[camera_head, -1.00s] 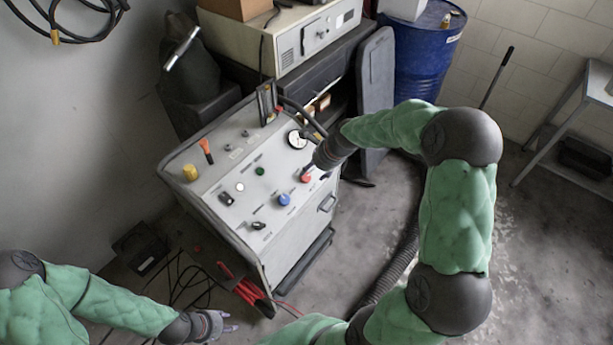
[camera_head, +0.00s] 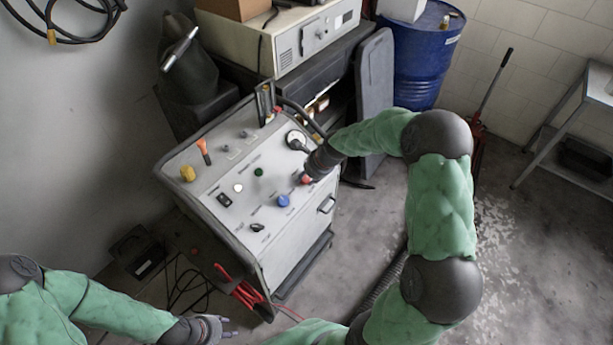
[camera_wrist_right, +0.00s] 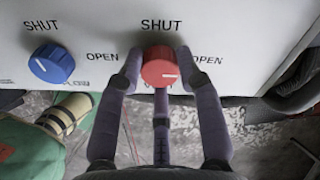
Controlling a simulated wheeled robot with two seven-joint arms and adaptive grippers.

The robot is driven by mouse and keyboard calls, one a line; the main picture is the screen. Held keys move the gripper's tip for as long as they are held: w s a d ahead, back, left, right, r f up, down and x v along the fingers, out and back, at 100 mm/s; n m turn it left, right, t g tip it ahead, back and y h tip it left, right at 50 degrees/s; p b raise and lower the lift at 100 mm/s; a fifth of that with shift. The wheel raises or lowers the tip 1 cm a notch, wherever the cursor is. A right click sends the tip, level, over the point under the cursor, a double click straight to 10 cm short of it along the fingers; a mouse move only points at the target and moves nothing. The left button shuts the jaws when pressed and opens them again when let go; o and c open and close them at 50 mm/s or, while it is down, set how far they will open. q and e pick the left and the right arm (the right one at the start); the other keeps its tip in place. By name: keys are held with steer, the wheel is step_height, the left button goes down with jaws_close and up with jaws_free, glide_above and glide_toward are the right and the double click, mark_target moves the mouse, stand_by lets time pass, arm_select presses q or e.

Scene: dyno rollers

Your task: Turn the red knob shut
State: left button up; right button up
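The red knob (camera_head: 306,179) is on the sloped panel of the pale grey cabinet (camera_head: 290,262), near its right edge. In the right wrist view the red knob (camera_wrist_right: 160,68) sits below a SHUT label, with OPEN to its right. Its white mark lies roughly level, toward the right. My right gripper (camera_head: 311,173) is at the knob. In the wrist view its fingers (camera_wrist_right: 159,62) lie against both sides of the knob, with a third finger below. My left gripper (camera_head: 230,327) is low at the left, empty, its fingers apart, away from the panel.
A blue knob (camera_head: 283,201) is left of the red one; it also shows in the wrist view (camera_wrist_right: 52,63). A gauge (camera_head: 296,139) is just behind my right gripper. A blue drum (camera_head: 424,60) stands behind. Red cables (camera_head: 243,290) hang at the cabinet's front.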

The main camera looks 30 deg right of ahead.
steer(key=shift+n, duration=0.3)
steer(key=shift+r+n+p, duration=0.1)
steer(key=shift+n+p, duration=0.25)
steer(key=shift+n, duration=0.25)
steer(key=shift+n+p, duration=0.3)
steer(key=shift+n, duration=0.9)
steer(key=shift+a+n, duration=0.1)
steer(key=shift+n, duration=0.9)
steer(key=n, duration=0.2)
steer(key=shift+n, duration=0.3)
steer(key=n+b, duration=0.1)
steer(key=n, duration=0.3)
steer(key=shift+f+h+b, duration=0.2)
steer(key=shift+h+b, duration=0.1)
steer(key=shift+b, duration=0.05)
steer(key=shift+s+n+t+b, duration=0.15)
steer(key=shift+n+b, duration=0.45)
steer(key=shift+n, duration=0.6)
steer(key=shift+n+t+b, duration=0.15)
steer(key=shift+n+b, duration=0.4)
steer(key=shift+n, duration=0.65)
steer(key=shift+a, duration=0.1)
